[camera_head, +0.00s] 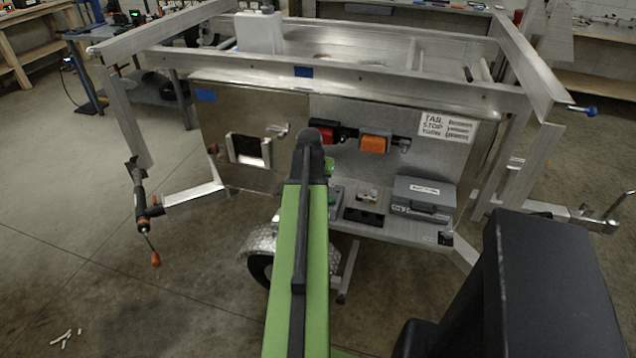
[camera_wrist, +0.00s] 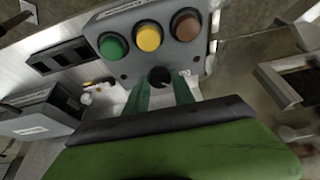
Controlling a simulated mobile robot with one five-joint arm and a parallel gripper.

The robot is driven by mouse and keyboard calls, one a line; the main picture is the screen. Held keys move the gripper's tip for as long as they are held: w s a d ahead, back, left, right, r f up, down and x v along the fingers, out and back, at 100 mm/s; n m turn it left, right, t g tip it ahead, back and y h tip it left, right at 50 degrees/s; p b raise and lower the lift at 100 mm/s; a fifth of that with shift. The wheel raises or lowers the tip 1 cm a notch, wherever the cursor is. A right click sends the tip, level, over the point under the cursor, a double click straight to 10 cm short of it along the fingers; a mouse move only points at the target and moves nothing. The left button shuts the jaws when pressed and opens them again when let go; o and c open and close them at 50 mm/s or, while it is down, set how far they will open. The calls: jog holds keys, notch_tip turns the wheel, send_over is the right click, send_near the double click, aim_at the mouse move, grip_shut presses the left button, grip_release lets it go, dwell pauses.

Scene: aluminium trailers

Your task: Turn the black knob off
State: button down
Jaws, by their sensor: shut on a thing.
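The black knob (camera_wrist: 160,76) sits on the lower face of a grey control box (camera_wrist: 121,68) in the wrist view. Above it are a green button (camera_wrist: 112,46), a yellow button (camera_wrist: 149,37) and a brown button (camera_wrist: 186,25). My gripper (camera_wrist: 160,84) reaches the box with its two green fingers, one on each side of the knob, and is shut on it. The knob's pointer mark is too small to read. In the head view my arm hides the knob and most of the box.
A grey case (camera_head: 424,196) lies on the trailer shelf to the right, with a black socket block (camera_head: 364,216) beside it. Red (camera_head: 322,135) and orange (camera_head: 375,143) lamps are mounted above. A white canister (camera_head: 259,33) stands behind. Open floor lies to the left.

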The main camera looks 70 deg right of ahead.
jog(key=shift+s, duration=0.1)
dwell(0.3)
jog(key=c, duration=1.1)
grip_release()
jog(key=shift+o, duration=0.2)
jog(key=p+v, duration=1.6)
jog(key=v, duration=0.1)
jog(key=shift+a+r, duration=0.15)
